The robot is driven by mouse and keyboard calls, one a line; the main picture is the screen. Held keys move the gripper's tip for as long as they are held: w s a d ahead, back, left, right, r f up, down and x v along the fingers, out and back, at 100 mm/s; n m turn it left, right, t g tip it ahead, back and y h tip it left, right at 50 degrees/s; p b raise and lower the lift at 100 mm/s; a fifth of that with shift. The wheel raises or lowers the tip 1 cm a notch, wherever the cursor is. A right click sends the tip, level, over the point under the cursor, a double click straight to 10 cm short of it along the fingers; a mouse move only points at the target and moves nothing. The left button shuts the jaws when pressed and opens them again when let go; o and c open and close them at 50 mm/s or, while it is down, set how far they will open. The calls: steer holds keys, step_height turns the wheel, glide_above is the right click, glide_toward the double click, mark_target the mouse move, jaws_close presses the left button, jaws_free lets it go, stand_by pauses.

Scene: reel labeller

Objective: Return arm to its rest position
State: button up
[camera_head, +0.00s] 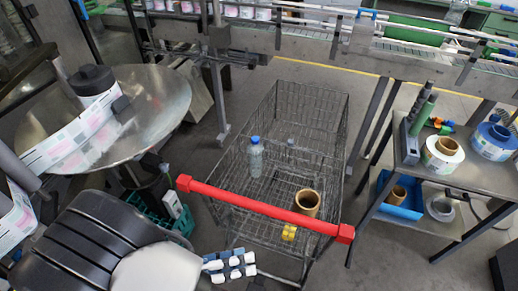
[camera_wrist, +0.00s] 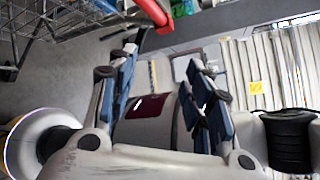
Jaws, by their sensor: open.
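My gripper (camera_head: 229,266) shows at the bottom middle of the head view, with blue-and-white fingers. It is just in front of the wire cart's (camera_head: 335,130) red handle (camera_head: 262,208), apart from it as far as I can tell. In the wrist view my gripper (camera_wrist: 165,95) has its two fingers spread, with nothing held between them. The red handle also shows at the top of the wrist view (camera_wrist: 153,10). Part of my dark arm fills the lower left of the head view.
The cart holds a clear bottle (camera_head: 255,160), a brown cardboard core (camera_head: 307,203) and a small yellow item (camera_head: 289,232). A round metal table (camera_head: 165,92) stands left. A side table (camera_head: 467,170) with label reels stands right. A conveyor (camera_head: 310,48) runs behind.

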steer(key=d+r+m+y, duration=0.7)
steer(key=d+r+m, duration=0.2)
steer(key=m, duration=0.7)
steer(key=s+d+r+m+y+b, duration=0.1)
steer(key=d+r+m+y, duration=0.6)
steer(key=m, duration=0.9)
steer(key=shift+d+r+m+b, duration=0.3)
steer(key=shift+d+r+m, duration=0.1)
steer(key=shift+d+r, duration=0.95)
steer(key=shift+d+f, duration=0.15)
steer(key=shift+f, duration=0.05)
steer(key=shift+s, duration=0.1)
